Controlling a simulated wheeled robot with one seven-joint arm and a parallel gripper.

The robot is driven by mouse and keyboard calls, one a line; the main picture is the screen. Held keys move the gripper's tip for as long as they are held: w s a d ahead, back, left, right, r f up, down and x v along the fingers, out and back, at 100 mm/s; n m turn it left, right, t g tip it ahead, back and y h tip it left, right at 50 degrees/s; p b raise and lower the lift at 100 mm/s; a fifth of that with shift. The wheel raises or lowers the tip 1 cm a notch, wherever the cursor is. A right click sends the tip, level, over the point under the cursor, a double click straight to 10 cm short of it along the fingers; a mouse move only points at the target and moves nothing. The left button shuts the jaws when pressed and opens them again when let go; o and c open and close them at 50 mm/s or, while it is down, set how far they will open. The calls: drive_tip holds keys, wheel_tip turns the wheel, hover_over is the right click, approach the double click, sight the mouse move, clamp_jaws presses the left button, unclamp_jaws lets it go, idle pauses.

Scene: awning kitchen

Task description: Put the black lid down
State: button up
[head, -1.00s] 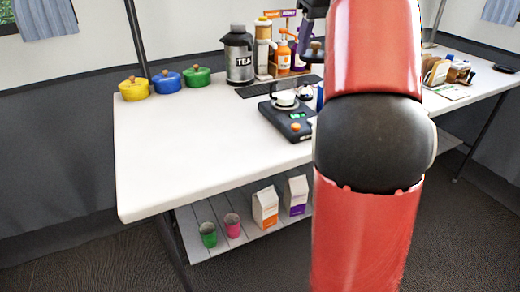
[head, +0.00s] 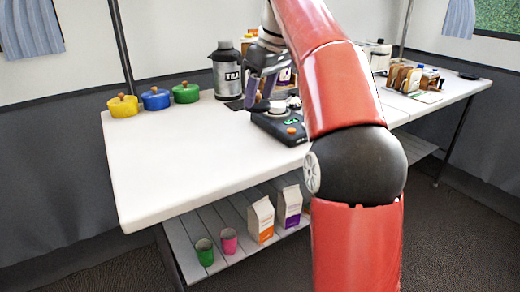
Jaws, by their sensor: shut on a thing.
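My gripper (head: 259,97) is in the middle of the head view, above the table and just in front of the black scale. Its fingers point down and are shut on a small dark thing, which I take to be the black lid (head: 261,106); it shows only in part. A white pot (head: 279,106) on the black scale (head: 282,124) is partly hidden behind my gripper. I cannot tell whether the lid touches the scale or the pot.
A TEA flask (head: 227,72) stands behind left of my gripper. Yellow (head: 123,107), blue (head: 156,99) and green (head: 186,93) pots line the back left. The white table (head: 180,160) is clear at front left. A toast rack (head: 403,78) stands at right.

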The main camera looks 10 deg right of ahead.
sight(257, 148)
wheel_tip(257, 148, down, 11)
drive_tip(key=b, duration=0.3)
drive_tip(key=shift+f+b, duration=0.15)
drive_tip(key=shift+b, duration=0.15)
drive_tip(key=shift+f, duration=0.15)
drive_tip(key=o, duration=1)
drive_tip(key=p+v, duration=0.4)
drive_tip(key=v, duration=0.8)
